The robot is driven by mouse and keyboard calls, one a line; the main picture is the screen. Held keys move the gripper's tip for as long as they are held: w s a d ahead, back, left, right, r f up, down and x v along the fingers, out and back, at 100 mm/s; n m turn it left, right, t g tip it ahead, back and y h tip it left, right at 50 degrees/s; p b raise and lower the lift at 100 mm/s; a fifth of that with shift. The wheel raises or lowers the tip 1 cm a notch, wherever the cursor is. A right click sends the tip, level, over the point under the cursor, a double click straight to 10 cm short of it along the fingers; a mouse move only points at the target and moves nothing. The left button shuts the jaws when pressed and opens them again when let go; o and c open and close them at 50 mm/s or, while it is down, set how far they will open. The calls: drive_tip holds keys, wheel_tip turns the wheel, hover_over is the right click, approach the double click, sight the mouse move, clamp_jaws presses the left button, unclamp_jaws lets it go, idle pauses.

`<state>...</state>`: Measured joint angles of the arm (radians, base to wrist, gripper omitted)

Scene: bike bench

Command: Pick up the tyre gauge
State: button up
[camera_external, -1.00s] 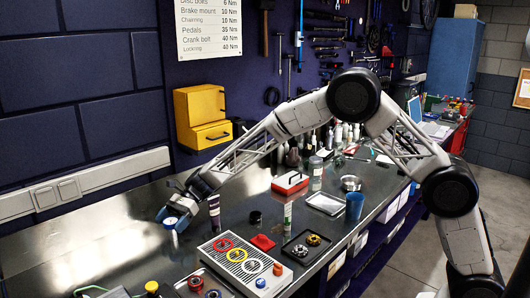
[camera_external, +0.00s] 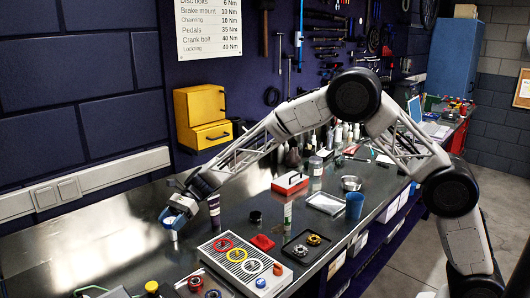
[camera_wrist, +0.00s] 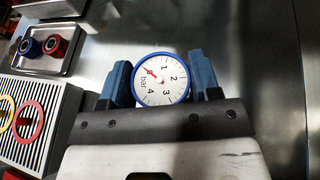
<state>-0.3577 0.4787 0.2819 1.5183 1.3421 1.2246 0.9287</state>
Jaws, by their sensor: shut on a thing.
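The tyre gauge (camera_wrist: 161,79) is a round white dial with a blue rim, numbers and a red needle. In the wrist view it sits between the two blue-padded fingers of my gripper (camera_wrist: 160,82), which is shut on it. In the external view my gripper (camera_external: 174,217) is low over the left part of the metal bench. There the gauge is small and mostly hidden by the fingers. I cannot tell whether it is clear of the bench top.
A striped board (camera_external: 243,266) with coloured rings lies to the right of my gripper. A dark-purple bottle (camera_external: 214,212) stands close on the right. A small tray with red and blue parts (camera_wrist: 45,45) shows in the wrist view. The bench to the left is bare.

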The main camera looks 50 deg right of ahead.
drive_tip(key=shift+r, duration=0.6)
drive_tip(key=s+a, duration=0.1)
drive_tip(key=a, duration=0.3)
drive_tip(key=s+a, duration=0.1)
drive_tip(key=a, duration=0.3)
drive_tip(key=s+a, duration=0.1)
drive_tip(key=a, duration=0.4)
drive_tip(key=shift+r, duration=0.2)
wheel_tip(320, 180, up, 13)
drive_tip(key=shift+d+r, duration=0.15)
